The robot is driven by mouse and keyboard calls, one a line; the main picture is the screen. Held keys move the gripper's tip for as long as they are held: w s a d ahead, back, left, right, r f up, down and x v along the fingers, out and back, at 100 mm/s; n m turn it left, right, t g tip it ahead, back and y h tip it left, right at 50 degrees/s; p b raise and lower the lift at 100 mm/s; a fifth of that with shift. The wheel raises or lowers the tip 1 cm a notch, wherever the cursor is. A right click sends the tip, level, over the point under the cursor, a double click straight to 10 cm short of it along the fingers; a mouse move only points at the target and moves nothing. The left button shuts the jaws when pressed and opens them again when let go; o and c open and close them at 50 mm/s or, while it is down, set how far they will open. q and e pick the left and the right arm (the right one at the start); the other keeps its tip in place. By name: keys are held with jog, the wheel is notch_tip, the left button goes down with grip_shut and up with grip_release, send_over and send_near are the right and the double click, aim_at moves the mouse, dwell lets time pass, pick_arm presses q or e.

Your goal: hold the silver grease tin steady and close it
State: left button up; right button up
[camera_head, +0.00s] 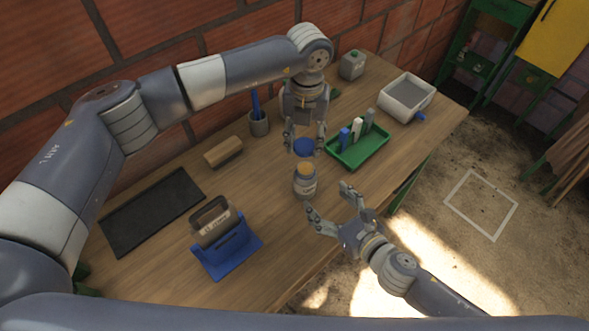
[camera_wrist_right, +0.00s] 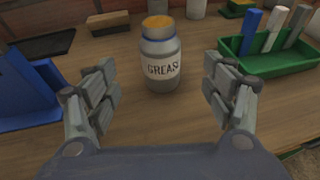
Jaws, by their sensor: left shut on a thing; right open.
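The silver grease tin (camera_head: 304,183) stands upright on the wooden bench, its top open and showing yellow-orange grease. In the right wrist view the tin (camera_wrist_right: 161,60) carries a white label reading GREASE. A blue lid (camera_head: 304,147) is held by my left gripper (camera_head: 304,140), which is shut on it just above and behind the tin; the lid is apart from the tin. My right gripper (camera_head: 333,210) is open and empty. Its fingers point at the tin from the front right, and in the right wrist view the tin is centred beyond the open fingers (camera_wrist_right: 161,95), untouched.
A green tray (camera_head: 376,147) with several upright sticks is right of the tin. A blue stand (camera_head: 228,252) with a dark-handled block is at the left front.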

pick_arm(q)
jog(key=shift+s+d+r, duration=0.3)
jog(key=shift+s+d, duration=0.2)
jog(key=shift+s, duration=0.2)
jog(key=shift+w+a+f, duration=0.1)
jog(key=shift+w+a, duration=0.1)
jog(key=shift+w, duration=0.1)
pick_arm(e)
jog(key=x, duration=1.1)
jog(key=shift+r, duration=0.1)
jog(key=shift+c, duration=0.2)
jog(key=c, duration=1.6)
pick_arm(q)
send_over(306, 168)
jog(key=shift+f, duration=2.5)
pick_arm(e)
jog(key=shift+o, duration=0.2)
pick_arm(q)
jog(key=shift+f, duration=0.85)
jog(key=shift+f, duration=0.6)
